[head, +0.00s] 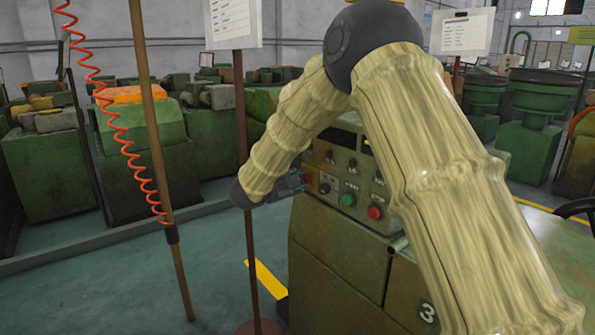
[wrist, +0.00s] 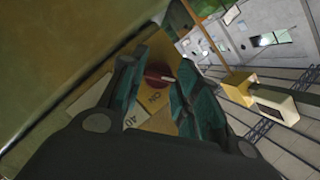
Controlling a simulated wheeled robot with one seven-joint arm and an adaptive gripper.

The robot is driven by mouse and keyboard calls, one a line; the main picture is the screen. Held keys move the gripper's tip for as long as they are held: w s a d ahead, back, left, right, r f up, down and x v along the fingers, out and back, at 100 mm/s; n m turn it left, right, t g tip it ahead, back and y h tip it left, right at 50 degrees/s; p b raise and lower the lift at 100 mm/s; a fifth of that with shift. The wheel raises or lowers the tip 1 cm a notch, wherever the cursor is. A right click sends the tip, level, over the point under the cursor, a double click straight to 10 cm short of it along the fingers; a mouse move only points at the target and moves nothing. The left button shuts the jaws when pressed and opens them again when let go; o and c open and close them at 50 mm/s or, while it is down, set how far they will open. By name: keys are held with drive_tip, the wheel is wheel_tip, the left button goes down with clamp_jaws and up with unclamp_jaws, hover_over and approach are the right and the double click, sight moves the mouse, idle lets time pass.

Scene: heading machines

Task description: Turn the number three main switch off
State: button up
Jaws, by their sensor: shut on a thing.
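The green machine marked 3 (head: 428,312) stands at the centre right, with a control panel (head: 345,165) on its upper part.
A green button (head: 348,199) and a red button (head: 375,211) are right of my gripper. A brown post (head: 249,240) stands close left of the machine, and another pole (head: 165,190) with a red coiled hose (head: 122,135) is farther left. Open floor lies at lower left.

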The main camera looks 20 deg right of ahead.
drive_tip(key=shift+r+n+g+p, duration=0.25)
drive_tip(key=shift+n+p, duration=0.35)
drive_tip(key=shift+p, duration=0.6)
drive_tip(key=shift+f+g, duration=0.2)
drive_tip(key=shift+g, duration=0.05)
drive_tip(key=o, duration=1)
drive_tip(key=v, duration=1.2)
drive_tip(key=shift+f, duration=0.1)
